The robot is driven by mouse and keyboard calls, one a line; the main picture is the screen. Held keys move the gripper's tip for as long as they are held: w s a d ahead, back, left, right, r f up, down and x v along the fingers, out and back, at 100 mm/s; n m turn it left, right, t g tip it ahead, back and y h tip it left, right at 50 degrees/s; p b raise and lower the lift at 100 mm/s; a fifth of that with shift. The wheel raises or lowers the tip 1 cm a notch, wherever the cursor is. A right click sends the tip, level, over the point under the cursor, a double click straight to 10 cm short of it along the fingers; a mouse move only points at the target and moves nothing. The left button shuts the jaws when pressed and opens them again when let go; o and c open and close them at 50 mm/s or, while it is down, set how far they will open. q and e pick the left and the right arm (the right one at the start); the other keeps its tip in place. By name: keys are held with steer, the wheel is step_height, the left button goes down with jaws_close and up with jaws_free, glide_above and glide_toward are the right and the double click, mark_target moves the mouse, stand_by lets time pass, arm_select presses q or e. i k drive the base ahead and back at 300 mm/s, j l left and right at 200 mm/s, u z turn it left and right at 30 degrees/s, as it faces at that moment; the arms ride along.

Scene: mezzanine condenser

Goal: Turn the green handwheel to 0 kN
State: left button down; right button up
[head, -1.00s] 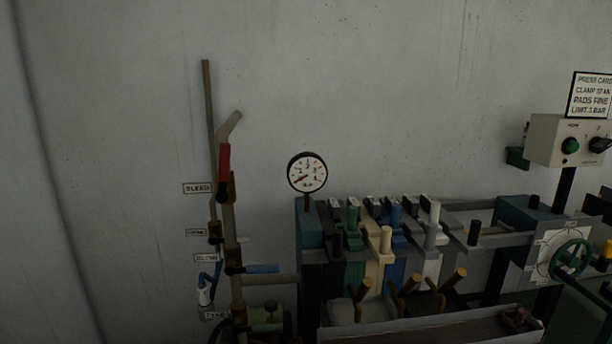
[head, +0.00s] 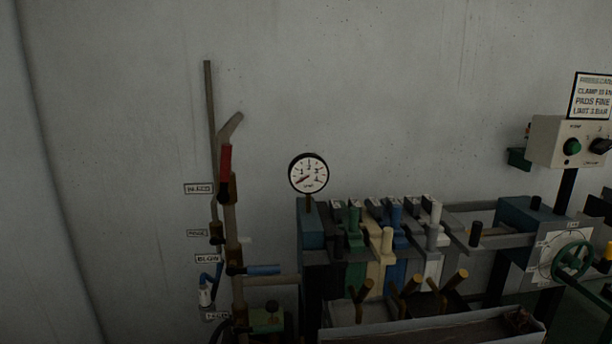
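The green handwheel (head: 572,262) is at the right side of the head view, in front of a white round dial plate (head: 551,251) on the press end. The marks on the dial are too small to read. Neither of my grippers shows in the head view, so nothing of mine is seen touching the wheel.
A pressure gauge (head: 309,173) stands on the press's left end. Coloured plates (head: 388,245) fill the frame, with a grey trough (head: 420,331) below. Pipes with a red lever (head: 225,160) and blue lever (head: 262,269) stand left. A control box (head: 566,141) is upper right.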

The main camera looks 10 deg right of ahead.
mark_target(570, 261)
steer(key=z, duration=1.95)
steer(key=i+l, duration=0.45)
